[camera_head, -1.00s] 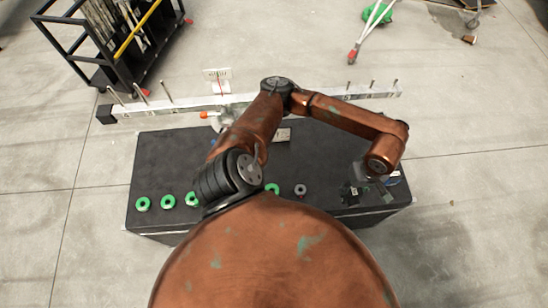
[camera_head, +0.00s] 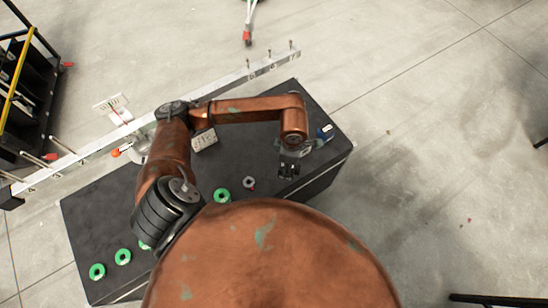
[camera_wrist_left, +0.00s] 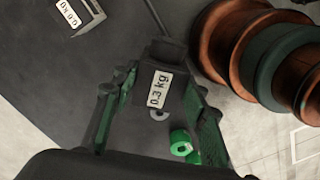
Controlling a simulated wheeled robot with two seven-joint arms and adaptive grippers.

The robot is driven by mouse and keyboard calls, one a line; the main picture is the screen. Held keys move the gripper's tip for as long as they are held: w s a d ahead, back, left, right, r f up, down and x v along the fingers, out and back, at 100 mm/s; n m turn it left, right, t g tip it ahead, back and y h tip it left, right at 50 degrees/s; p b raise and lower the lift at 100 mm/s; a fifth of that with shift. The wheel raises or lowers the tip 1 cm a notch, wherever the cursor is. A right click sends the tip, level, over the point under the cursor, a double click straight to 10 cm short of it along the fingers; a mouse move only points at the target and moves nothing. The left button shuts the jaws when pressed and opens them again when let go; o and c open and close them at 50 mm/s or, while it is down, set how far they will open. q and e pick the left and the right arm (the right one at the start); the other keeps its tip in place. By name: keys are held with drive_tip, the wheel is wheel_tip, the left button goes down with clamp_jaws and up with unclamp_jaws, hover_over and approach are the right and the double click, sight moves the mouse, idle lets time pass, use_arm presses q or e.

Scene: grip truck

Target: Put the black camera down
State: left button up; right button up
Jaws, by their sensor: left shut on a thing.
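My left gripper (camera_head: 289,162) hangs over the right end of the black case (camera_head: 100,209). It is shut on a small black block, the black camera (camera_head: 287,173). In the left wrist view my left gripper (camera_wrist_left: 155,85) has its green-sided fingers on both sides of the black camera (camera_wrist_left: 164,62), which carries a white "0.3 kg" label. Whether the camera touches the case top or hangs just above it, I cannot tell. My right gripper is not in view.
Green rings (camera_head: 97,272) and a grey ring (camera_head: 249,183) lie on the case. A white rail with pegs (camera_head: 230,82) runs behind.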

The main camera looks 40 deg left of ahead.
use_arm(q)
drive_tip(key=shift+w+a+f+b, duration=0.15)
drive_tip(key=shift+w+a+f, duration=0.55)
drive_tip(key=shift+a+f, duration=0.8)
drive_tip(key=shift+w+a+f+b, duration=0.2)
drive_tip(key=shift+w+a+f, duration=0.65)
drive_tip(key=shift+f, duration=1.15)
drive_tip(key=shift+w+a+f+b, duration=0.15)
drive_tip(key=shift+w+a+f, duration=0.35)
drive_tip(key=shift+a+f, duration=1.1)
drive_tip(key=shift+d+f, duration=0.15)
drive_tip(key=shift+d, duration=0.05)
drive_tip(key=shift+f, duration=0.15)
drive_tip(key=o, duration=1)
drive_tip(key=shift+c, duration=0.2)
wheel_tip(320, 180, up, 12)
drive_tip(key=shift+p, duration=0.45)
